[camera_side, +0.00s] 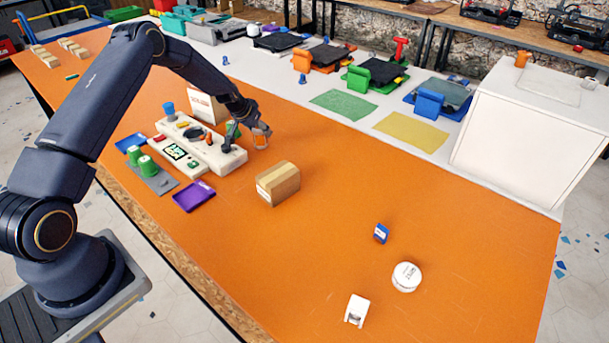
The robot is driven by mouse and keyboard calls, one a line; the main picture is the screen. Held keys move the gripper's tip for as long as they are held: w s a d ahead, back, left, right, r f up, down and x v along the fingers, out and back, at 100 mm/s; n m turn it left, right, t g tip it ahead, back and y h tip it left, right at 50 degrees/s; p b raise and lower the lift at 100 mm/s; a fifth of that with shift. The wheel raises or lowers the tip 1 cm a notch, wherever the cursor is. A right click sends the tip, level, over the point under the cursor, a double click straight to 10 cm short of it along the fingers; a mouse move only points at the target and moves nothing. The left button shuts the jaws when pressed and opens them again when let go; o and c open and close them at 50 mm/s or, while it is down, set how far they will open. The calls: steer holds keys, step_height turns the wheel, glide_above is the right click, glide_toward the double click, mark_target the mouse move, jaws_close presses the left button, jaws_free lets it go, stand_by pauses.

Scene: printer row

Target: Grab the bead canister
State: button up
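My gripper (248,137) is low over the orange table at the right end of a white console, its fingers pointing down.
A cardboard box (278,184) stands just right of and in front of my gripper. The white console (201,147), a purple tray (194,196) and green cups are to the left. A small blue box (381,233) and white dispenser (357,311) lie at the front right. The middle right is clear.

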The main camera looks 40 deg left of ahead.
steer(key=c, duration=0.7)
